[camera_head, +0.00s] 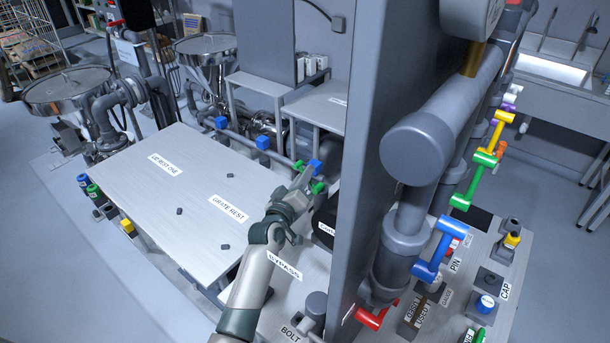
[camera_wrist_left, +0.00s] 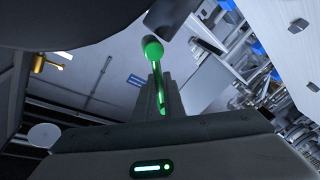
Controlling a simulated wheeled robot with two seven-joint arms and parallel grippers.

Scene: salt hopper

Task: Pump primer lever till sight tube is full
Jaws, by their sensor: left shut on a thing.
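My left gripper (camera_head: 306,182) reaches in from the lower left, past the table, to a small green-ended lever (camera_head: 319,188) beside the grey column. In the left wrist view the green lever (camera_wrist_left: 153,52), with a round knob, runs down between the fingers (camera_wrist_left: 160,98), which are shut on it. A blue-ended handle (camera_head: 315,166) is just above the gripper in the head view. I cannot tell from a label which lever is the primer. I cannot make out the sight tube or its level. My right gripper is not in view.
A grey table (camera_head: 165,205) with labels fills the left middle. A tall grey column (camera_head: 378,110) stands right of my left gripper. Thick pipes (camera_head: 425,140) and coloured handles (camera_head: 440,248) stand further right, above a labelled bench (camera_head: 500,262). Open floor (camera_head: 90,290) lies at lower left.

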